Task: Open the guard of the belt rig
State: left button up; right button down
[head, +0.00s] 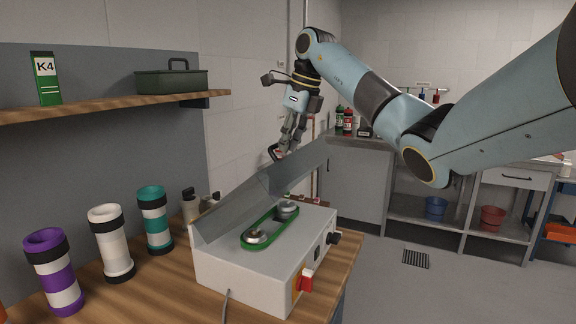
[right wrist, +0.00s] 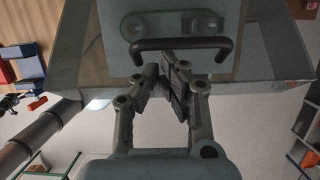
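The belt rig (head: 262,270) is a light grey box on the wooden bench, with a green belt (head: 270,226) around two metal pulleys on top. Its grey sheet guard (head: 235,212) stands raised and tilted, so the belt and pulleys are exposed. The guard's black handle (head: 274,153) is at its upper end; it also shows in the right wrist view (right wrist: 182,43). My right gripper (head: 283,149) is at the handle, fingers together. In the right wrist view its fingertips (right wrist: 171,66) meet just below the handle bar; contact is unclear. My left gripper is out of view.
Purple (head: 54,273), white (head: 111,243) and teal (head: 154,220) banded tubes stand left of the rig. A shelf (head: 110,102) above holds a green K4 box (head: 46,79) and a green case (head: 171,83). The rig's front has a red switch (head: 306,281). Open floor lies right.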

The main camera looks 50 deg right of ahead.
jog(key=w+r, duration=0.1)
jog(key=w+a+r+p, duration=0.1)
jog(key=w+r+p, duration=0.1)
jog(key=shift+w+a+r, duration=0.25)
jog(key=shift+w, duration=0.05)
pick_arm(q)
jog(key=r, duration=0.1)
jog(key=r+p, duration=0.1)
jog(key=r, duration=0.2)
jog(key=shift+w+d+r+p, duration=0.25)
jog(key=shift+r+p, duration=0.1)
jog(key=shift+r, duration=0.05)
pick_arm(e)
jog(key=w, duration=0.2)
jog(key=w+r, duration=0.1)
jog(key=shift+w+a, duration=0.3)
jog(key=shift+w, duration=0.05)
jog(key=shift+d+r, duration=0.1)
